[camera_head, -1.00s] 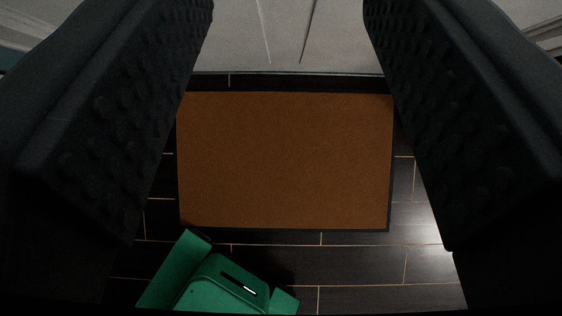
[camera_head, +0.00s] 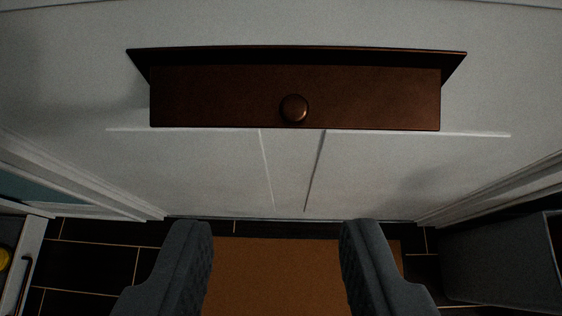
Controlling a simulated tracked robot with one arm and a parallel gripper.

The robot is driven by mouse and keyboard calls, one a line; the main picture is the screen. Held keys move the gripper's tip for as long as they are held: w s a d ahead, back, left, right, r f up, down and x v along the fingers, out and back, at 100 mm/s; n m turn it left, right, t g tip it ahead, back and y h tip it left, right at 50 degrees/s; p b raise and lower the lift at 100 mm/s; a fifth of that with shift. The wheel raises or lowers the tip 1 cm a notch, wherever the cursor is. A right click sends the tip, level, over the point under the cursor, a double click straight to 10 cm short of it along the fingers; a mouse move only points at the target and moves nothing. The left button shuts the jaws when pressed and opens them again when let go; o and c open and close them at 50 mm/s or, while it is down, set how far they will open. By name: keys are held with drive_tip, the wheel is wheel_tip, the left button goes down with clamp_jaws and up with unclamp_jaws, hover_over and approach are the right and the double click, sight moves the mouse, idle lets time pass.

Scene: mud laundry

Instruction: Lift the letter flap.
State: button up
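The letter flap (camera_head: 220,98) is a wide dark-brown panel with a round knob (camera_head: 294,108) at its middle, in the upper part of the head camera view.
An orange-brown doormat (camera_head: 275,280) lies on the dark tiled floor (camera_head: 100,248) below the door. A grey box-like thing (camera_head: 495,255) stands at the right. A pale-edged piece (camera_head: 25,260) with a handle stands at the left.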

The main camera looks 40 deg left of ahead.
wheel_tip(320, 180, down, 4)
drive_tip(key=t+y+b, duration=0.1)
drive_tip(key=y+b, duration=0.1)
drive_tip(key=b, duration=0.4)
drive_tip(key=t+y+b, duration=0.2)
drive_tip(key=t+b, duration=0.4)
drive_tip(key=b, duration=1.1)
approach(294, 114)
drive_tip(key=b+x, duration=0.2)
drive_tip(key=x, duration=0.6)
drive_tip(key=shift+w, duration=0.1)
clamp_jaws()
